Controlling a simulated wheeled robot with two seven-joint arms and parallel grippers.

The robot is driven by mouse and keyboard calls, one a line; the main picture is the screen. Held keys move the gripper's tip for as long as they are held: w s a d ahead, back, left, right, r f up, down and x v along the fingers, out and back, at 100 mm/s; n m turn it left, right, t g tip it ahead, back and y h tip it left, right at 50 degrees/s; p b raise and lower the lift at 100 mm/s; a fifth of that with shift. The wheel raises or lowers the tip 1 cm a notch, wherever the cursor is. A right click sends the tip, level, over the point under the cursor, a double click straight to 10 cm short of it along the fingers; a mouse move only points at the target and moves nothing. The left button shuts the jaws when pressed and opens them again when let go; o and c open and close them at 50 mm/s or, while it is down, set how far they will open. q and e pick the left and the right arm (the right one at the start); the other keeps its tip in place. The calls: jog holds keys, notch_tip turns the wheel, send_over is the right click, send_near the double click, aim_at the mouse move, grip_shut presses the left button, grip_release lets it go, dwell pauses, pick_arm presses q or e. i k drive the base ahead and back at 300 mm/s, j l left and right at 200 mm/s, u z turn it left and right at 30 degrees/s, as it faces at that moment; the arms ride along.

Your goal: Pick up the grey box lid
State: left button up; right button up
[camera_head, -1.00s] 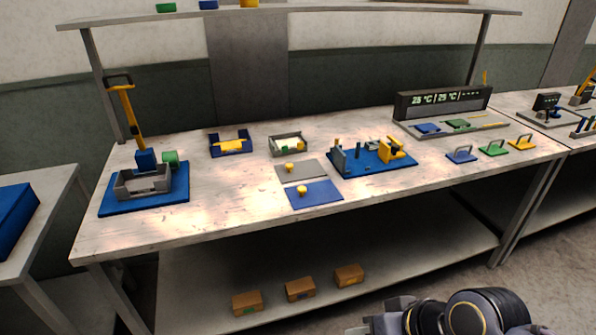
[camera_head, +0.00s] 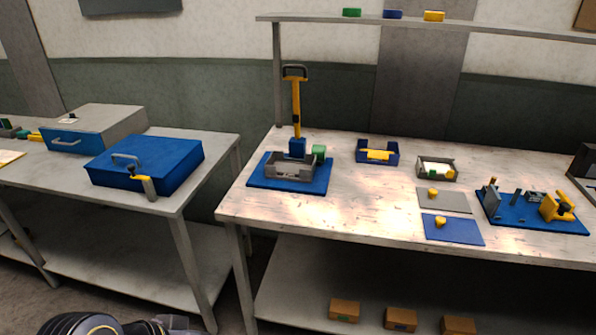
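The grey lid (camera_head: 443,202) is a flat grey plate with a yellow knob. It lies flat on the long worktable, right of centre in the head view. A blue lid (camera_head: 465,233), also with a yellow knob, lies just in front of it. The open grey box (camera_head: 424,176) stands behind the grey lid, with white and yellow items inside. Neither gripper's fingers show. Only a dark part of my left arm shows at the bottom left edge, far from the lid.
A blue open box (camera_head: 363,155) holds a yellow piece. A lever press on a blue base (camera_head: 260,182) stands at the table's left end. A blue fixture (camera_head: 510,215) is right of the lids. A side table (camera_head: 215,150) bears a blue case (camera_head: 165,165); a gap separates the tables.

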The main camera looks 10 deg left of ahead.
aim_at(430, 199)
jog(key=i+l+u, duration=0.2)
jog(key=i, duration=0.25)
jog(key=i+l+u, duration=0.2)
jog(key=i, duration=0.25)
jog(key=i+l+u, duration=0.2)
jog(key=i, duration=0.25)
jog(key=l, duration=0.1)
